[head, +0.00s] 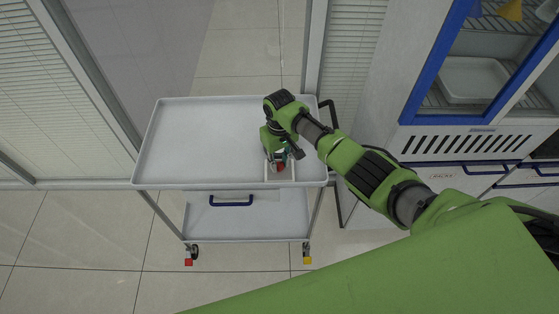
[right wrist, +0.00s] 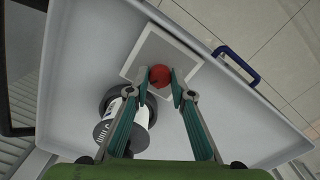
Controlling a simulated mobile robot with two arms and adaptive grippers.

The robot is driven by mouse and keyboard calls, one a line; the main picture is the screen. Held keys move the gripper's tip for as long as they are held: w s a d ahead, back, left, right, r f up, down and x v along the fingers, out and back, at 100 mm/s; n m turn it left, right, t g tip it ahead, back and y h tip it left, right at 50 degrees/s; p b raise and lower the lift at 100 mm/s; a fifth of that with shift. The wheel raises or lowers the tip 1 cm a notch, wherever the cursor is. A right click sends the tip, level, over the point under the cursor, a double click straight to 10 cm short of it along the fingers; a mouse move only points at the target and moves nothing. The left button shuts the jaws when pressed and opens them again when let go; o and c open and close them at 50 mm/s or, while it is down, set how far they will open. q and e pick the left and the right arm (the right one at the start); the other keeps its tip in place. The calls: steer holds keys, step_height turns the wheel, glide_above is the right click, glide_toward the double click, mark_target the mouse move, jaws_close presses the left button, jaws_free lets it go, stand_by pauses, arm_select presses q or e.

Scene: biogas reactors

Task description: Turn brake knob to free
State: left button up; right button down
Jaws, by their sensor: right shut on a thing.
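The red brake knob (right wrist: 160,74) sits on a square pale plate (right wrist: 151,47) on the cart's top tray. In the head view the red knob (head: 280,167) shows at the tray's front right, partly hidden by my gripper. My right gripper (right wrist: 159,86) reaches down over the plate, its two fingertips closed on opposite sides of the knob. It also shows from above in the head view (head: 278,158). Any mark for the knob's setting is too small to read. My left gripper is not in view.
A black and white cylindrical device (right wrist: 128,118) stands close beside the plate, near one finger. The grey cart tray (head: 200,140) is otherwise clear on its left. A drawer with a blue handle (head: 231,201) is below. A blue-framed cabinet (head: 480,70) stands at right.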

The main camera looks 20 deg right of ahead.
mark_target(279, 165)
steer(key=shift+w+r, duration=0.1)
steer(key=c, duration=1.8)
jaws_free()
step_height(279, 165, up, 12)
steer(key=shift+f, duration=0.1)
